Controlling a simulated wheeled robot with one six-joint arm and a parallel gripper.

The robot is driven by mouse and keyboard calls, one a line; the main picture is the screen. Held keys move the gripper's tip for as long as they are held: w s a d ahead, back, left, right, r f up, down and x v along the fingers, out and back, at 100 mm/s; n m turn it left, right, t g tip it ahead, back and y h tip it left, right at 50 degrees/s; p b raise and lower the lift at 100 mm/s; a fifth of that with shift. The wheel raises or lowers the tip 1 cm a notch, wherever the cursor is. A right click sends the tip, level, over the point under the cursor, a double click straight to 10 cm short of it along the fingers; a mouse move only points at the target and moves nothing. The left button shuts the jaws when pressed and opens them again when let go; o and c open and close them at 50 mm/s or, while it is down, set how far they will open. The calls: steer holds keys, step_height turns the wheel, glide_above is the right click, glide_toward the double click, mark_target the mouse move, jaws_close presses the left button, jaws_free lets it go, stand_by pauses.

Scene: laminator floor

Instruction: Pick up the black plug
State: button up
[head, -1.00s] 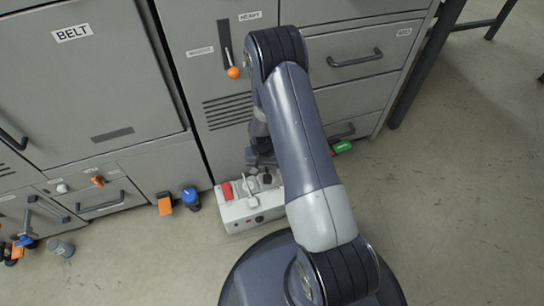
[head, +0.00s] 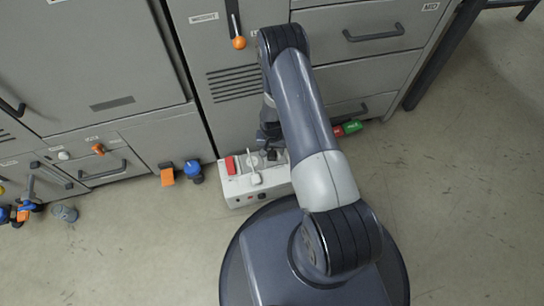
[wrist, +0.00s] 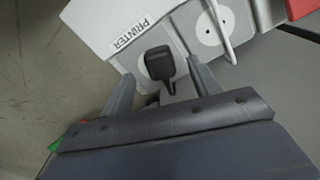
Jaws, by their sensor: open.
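The black plug (wrist: 159,63) sits on the white power box (wrist: 95,20), beside the label "PRINTER", in the wrist view. It also shows small in the head view (head: 272,155), close to my arm. My gripper (wrist: 158,78) is open in the wrist view, with one finger on each side of the plug and the plug near the fingertips. I see gaps between the plug and both fingers. A short dark cord runs from the plug toward my gripper. In the head view my arm hides part of the box.
An orange block and a blue-topped item (head: 194,171) stand on the floor to the left. Grey cabinets rise behind.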

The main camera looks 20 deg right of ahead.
mark_target(272, 154)
step_height(272, 154, down, 3)
steer(key=shift+w+f+b, duration=0.1)
steer(key=shift+f+b, duration=0.1)
steer(key=shift+b, duration=0.2)
steer(key=shift+r, duration=0.1)
steer(key=c, duration=1.1)
